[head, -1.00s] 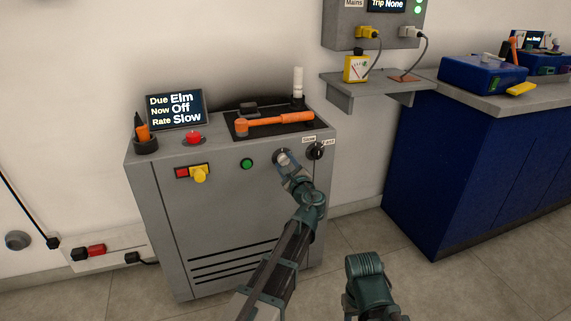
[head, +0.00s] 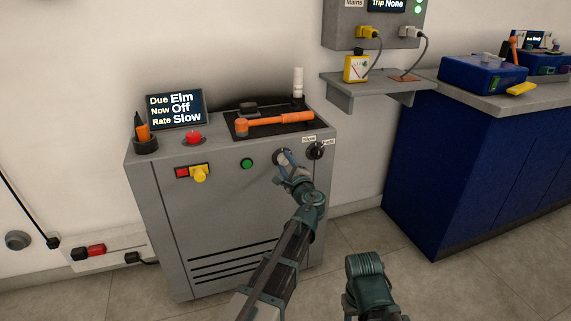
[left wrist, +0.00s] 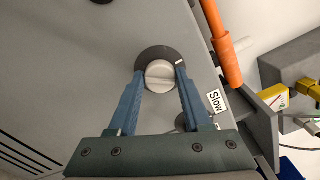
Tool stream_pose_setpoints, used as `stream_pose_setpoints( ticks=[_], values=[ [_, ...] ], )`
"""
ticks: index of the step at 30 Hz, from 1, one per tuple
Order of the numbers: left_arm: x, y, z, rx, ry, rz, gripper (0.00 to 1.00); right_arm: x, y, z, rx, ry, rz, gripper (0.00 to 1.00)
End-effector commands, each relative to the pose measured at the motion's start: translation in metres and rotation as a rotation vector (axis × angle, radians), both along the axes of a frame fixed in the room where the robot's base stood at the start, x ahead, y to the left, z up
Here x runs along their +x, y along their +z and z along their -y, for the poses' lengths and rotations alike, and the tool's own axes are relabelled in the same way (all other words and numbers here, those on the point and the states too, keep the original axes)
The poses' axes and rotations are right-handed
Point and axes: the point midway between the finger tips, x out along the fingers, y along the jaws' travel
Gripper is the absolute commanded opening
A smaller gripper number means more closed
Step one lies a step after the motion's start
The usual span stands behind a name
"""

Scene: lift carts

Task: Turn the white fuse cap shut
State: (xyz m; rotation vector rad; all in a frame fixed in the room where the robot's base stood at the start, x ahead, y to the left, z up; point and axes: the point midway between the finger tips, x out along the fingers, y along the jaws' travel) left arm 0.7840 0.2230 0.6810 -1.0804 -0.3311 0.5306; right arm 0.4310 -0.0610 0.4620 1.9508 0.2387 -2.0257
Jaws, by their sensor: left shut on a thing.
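The white fuse cap (left wrist: 159,76) is a round, slotted knob in a dark ring on the front of the grey cabinet (head: 225,225). In the left wrist view its slot runs nearly level, tilted slightly. My left gripper (head: 284,157) reaches the cabinet's upper right front. In the left wrist view its two blue fingers (left wrist: 160,73) are shut on the cap, one on each side.
A black rotary knob (head: 316,151) sits just right of the cap, under small labels. A green button (head: 247,163) and a yellow switch (head: 200,174) are to the left. An orange-handled tool (head: 275,122) lies on top. A grey shelf (head: 375,92) juts out at the right.

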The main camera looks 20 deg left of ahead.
Motion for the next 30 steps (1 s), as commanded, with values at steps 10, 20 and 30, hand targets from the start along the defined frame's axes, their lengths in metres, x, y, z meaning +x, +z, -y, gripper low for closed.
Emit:
stream_pose_setpoints(
  ticks=[10,20,30],
  values=[
    [-0.001,-0.0012,-0.0002,-0.264,0.0,0.177,0.0,0.0,-0.001,0.0,0.0,0.0,0.0,0.5],
    [-0.0011,-0.0018,-0.0002,-0.451,0.0,0.304,0.0,0.0,-0.0015,0.0,0.0,0.0,0.0,0.5],
    [-0.0012,-0.0021,-0.0002,-0.543,0.001,0.365,0.0,0.0,-0.0017,0.0,0.0,0.0,0.0,0.5]
  ],
)
